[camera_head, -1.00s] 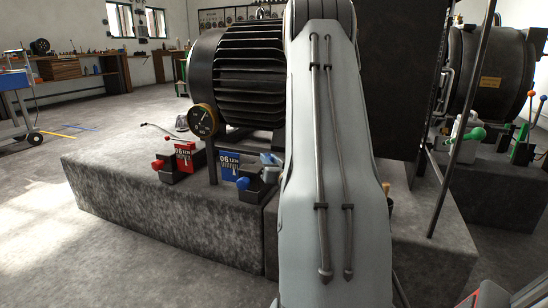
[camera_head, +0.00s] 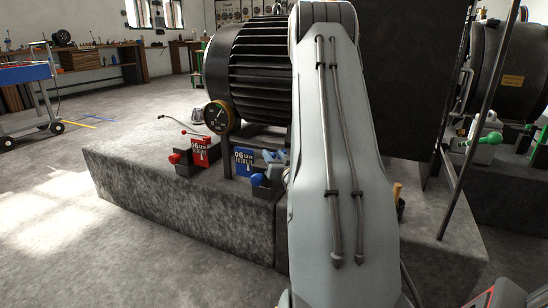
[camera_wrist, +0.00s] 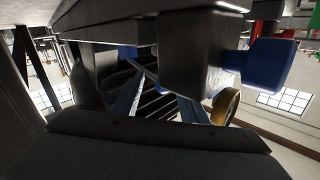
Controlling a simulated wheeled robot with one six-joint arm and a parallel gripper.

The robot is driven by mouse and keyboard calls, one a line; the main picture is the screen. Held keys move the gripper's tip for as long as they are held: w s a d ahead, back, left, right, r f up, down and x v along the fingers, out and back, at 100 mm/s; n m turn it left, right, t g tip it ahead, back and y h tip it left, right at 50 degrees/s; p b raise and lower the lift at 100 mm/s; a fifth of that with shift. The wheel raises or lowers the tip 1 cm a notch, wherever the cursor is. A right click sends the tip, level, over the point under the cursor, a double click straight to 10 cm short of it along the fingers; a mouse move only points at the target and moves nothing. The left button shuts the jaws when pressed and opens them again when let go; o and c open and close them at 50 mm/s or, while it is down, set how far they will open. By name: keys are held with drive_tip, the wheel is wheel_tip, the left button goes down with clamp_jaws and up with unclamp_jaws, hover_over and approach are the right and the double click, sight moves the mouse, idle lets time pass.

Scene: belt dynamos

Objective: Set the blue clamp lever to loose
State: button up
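The blue clamp lever shows as a blue round knob (camera_head: 257,179) on a small dark block, beside a blue number plate (camera_head: 243,161) on the grey plinth. In the wrist view, the blue knob (camera_wrist: 270,66) sticks out to the right of a black block (camera_wrist: 196,52). My gripper (camera_head: 274,157) shows as pale blue fingers just above and right of the knob, partly hidden by my arm. In the wrist view, the fingers of my gripper (camera_wrist: 155,100) stand apart, beside the black block and away from the knob.
A red knob (camera_head: 174,158) and red plate (camera_head: 200,152) stand to the left on the same plinth (camera_head: 180,215). A thin dark post stands right of my arm.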

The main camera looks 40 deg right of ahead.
drive_tip(key=shift+s, duration=0.2)
drive_tip(key=shift+s, duration=0.3)
drive_tip(key=p+v, duration=0.3)
drive_tip(key=v, duration=0.4)
idle(0.5)
